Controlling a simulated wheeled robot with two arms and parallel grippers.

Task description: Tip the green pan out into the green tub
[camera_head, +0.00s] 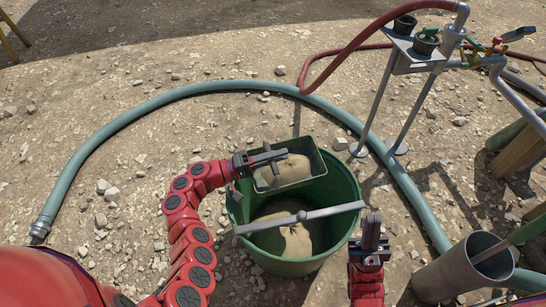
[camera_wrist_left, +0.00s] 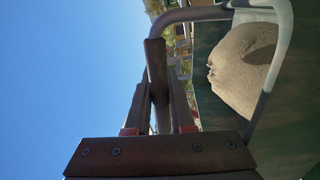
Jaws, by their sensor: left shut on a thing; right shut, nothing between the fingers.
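The green pan (camera_head: 318,162) is over the back part of the green tub (camera_head: 287,268), with a tan mound (camera_head: 288,172) in it. My left gripper (camera_head: 268,158) is shut on the pan at its left side. In the left wrist view the gripper's fingers (camera_wrist_left: 160,85) are beside the pan's pale rim (camera_wrist_left: 280,50), and the tan mound (camera_wrist_left: 244,68) shows inside. The tub stands on the ground with a grey bar (camera_head: 300,217) across its top and tan material (camera_head: 287,241) inside. My right gripper (camera_head: 371,233) is shut and empty, right of the tub.
A metal stand (camera_head: 400,95) with small dark cups is behind the tub on the right. A green hose (camera_head: 130,115) and a red hose (camera_head: 345,52) lie around. Gravelly ground left of the tub is mostly clear.

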